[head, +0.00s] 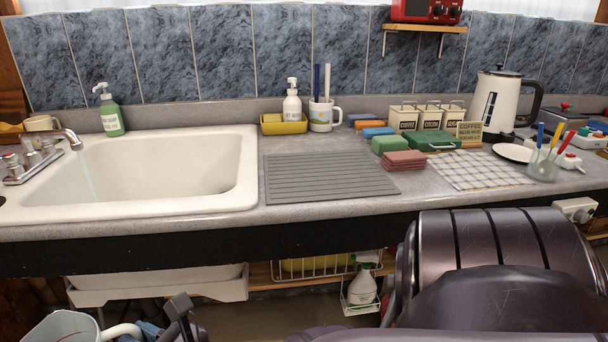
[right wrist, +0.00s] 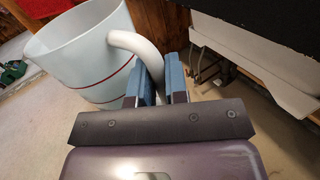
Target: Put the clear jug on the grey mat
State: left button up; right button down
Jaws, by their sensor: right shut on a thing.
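The clear jug (head: 62,329), pale and translucent with a white handle, is low at the bottom left of the head view, in front of the counter and partly cut off. In the right wrist view the jug (right wrist: 85,55) shows red lines around its wall and its spout to the left. My right gripper (head: 155,329) is shut on the jug's handle; its blue fingers (right wrist: 160,82) stand either side of it. The grey mat (head: 325,178), ribbed and bare, lies on the counter right of the sink. My left gripper is not in view.
The sink (head: 240,185) with a running tap is left of the mat. Sponges (head: 404,161) and a checked cloth (head: 470,171) lie to its right. A yellow tray (head: 284,127) and a mug (head: 322,117) stand behind it. The counter's front edge (head: 330,213) lies between jug and mat.

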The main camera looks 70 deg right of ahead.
aim_at(336, 176)
jog(key=k, duration=0.7)
jog(key=k+z, duration=0.15)
jog(key=z, duration=0.25)
jog(key=k+z, duration=0.1)
jog(key=z, duration=1.5)
jog(key=i+j, duration=0.1)
jog(key=j, duration=0.4)
jog(key=i+j, duration=0.1)
jog(key=j, duration=0.45)
jog(key=i+j+z, duration=0.1)
jog(key=j, duration=0.95)
jog(key=i+z, duration=0.05)
